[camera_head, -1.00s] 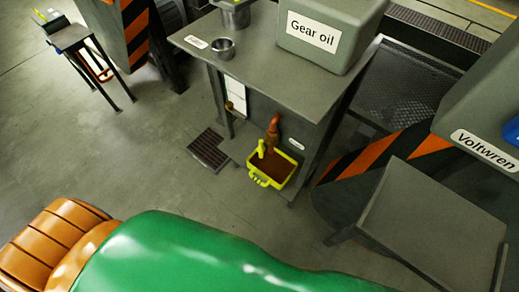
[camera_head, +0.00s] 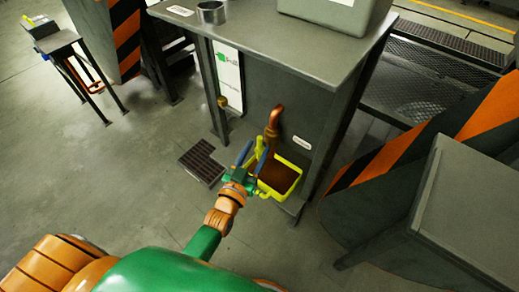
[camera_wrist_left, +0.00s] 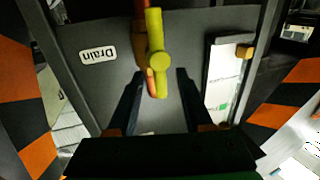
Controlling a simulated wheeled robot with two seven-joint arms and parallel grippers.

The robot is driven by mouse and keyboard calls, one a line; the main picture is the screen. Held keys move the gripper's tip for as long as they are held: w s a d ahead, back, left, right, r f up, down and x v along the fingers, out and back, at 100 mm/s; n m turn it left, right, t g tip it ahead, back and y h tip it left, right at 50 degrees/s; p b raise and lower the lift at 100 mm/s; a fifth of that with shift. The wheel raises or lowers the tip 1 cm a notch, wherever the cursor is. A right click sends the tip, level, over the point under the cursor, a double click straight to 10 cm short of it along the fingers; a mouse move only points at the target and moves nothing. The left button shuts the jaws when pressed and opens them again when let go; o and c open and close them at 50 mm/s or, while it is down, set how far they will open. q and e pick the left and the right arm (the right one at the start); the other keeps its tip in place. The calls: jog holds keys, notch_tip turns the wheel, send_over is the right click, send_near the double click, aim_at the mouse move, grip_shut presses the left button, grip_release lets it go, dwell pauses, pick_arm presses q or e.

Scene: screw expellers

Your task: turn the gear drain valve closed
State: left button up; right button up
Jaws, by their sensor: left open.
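The drain valve has a yellow handle (camera_head: 259,142) on a copper pipe (camera_head: 274,118) that comes out of the grey cabinet front. In the left wrist view the yellow handle (camera_wrist_left: 154,35) runs up and down the picture, with a round hub at its lower part. My left gripper (camera_head: 253,155) is open at the valve, above the tray's left edge. In the left wrist view its dark fingers (camera_wrist_left: 160,73) stand apart on either side of the handle's hub. I cannot tell whether they touch it. My right gripper is not in view.
A yellow tray (camera_head: 297,161) holding brown liquid sits below the pipe on a low ledge. A "Drain" label (camera_wrist_left: 98,54) is on the cabinet front. A floor grate (camera_head: 202,163) lies left of the tray. A grey box (camera_head: 470,195) stands at the right.

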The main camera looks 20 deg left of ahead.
pick_arm(q)
jog(key=w, duration=0.2)
jog(key=shift+w+d, duration=0.1)
jog(key=shift+w, duration=0.25)
grip_shut()
